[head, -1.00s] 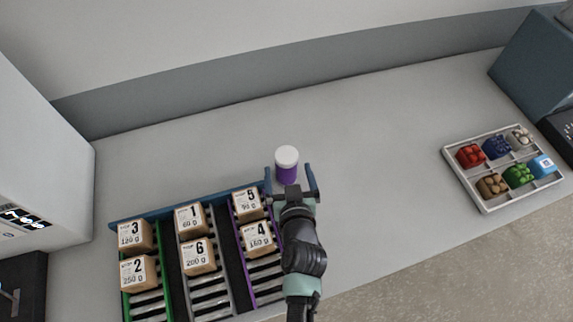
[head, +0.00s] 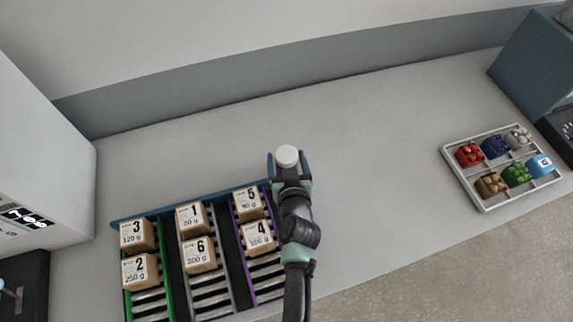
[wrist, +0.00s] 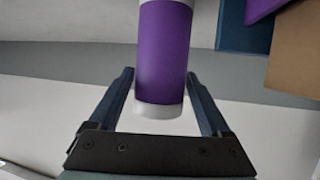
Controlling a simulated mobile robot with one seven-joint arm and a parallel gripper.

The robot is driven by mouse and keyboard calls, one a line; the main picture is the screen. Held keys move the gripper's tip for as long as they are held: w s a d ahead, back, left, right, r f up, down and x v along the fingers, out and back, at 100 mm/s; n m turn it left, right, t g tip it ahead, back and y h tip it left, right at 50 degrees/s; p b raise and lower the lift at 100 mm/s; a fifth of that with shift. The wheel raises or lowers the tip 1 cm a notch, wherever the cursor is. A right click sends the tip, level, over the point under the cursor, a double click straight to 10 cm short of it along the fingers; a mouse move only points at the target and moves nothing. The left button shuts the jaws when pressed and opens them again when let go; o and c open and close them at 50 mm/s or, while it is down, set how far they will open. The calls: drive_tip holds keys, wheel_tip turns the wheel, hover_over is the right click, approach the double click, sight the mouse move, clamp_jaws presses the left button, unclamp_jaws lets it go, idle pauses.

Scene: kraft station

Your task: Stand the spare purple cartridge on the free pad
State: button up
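The purple cartridge (wrist: 164,55) has a white cap (head: 287,156) and a white base. It stands upright on the grey counter, just beyond the blue-edged rack. My gripper (head: 288,165) reaches around it at counter level, one blue finger on each side. In the wrist view the cartridge is between the two fingers (wrist: 160,85). The fingertips are very close to its sides, and a thin gap seems to show at the left. I cannot tell whether they press on it. In the head view my gripper hides most of the purple body. I cannot make out a free pad.
The rack (head: 150,217) at lower left has green, grey and purple lanes with several numbered boxes, box 5 (head: 248,204) close to my gripper. A white tray (head: 480,207) of coloured items lies at right. A white machine (head: 40,150) stands at left. The middle counter is clear.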

drive_tip(key=c, duration=1.2)
clamp_jaws()
drive_tip(key=shift+r, duration=0.1)
